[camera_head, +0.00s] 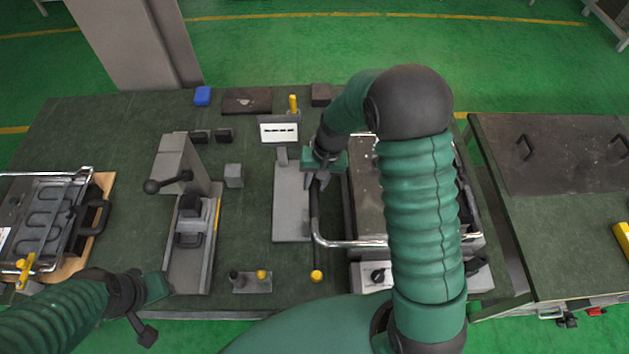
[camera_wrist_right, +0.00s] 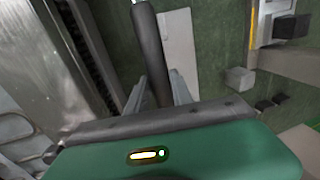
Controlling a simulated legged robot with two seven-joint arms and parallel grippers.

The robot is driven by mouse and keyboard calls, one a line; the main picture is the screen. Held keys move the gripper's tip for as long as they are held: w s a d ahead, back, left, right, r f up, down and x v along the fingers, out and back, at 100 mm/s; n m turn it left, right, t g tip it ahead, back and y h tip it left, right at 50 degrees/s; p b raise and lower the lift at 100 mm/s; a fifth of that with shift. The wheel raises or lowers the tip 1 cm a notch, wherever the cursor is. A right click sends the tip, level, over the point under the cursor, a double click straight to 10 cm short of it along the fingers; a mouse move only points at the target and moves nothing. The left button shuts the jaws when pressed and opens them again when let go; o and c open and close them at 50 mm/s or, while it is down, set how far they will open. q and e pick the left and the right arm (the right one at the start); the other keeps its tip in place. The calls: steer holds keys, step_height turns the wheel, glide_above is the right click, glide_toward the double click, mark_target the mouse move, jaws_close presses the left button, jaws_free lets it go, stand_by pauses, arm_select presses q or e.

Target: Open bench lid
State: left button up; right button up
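A machine with a dark flat lid-like panel (camera_head: 367,205) stands right of the middle of the green bench, partly hidden by my right arm. A black bar handle (camera_head: 315,215) on a bent chrome arm runs along its left side. My right gripper (camera_head: 320,181) is at the far end of this handle. In the right wrist view the black bar (camera_wrist_right: 147,40) passes between the two grey fingers of the right gripper (camera_wrist_right: 160,92), which look apart, with a gap at the right finger. My left gripper (camera_head: 150,315) is low at the left, away from the handle; its fingers are unclear.
A similar machine with chrome handle (camera_head: 50,172) lies at the far left. A grey lever press (camera_head: 185,165) and a white-labelled block (camera_head: 279,132) stand on the bench. A right-hand table has a dark panel (camera_head: 560,155) with two handles.

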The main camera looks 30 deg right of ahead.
jaws_close()
stand_by(1.0)
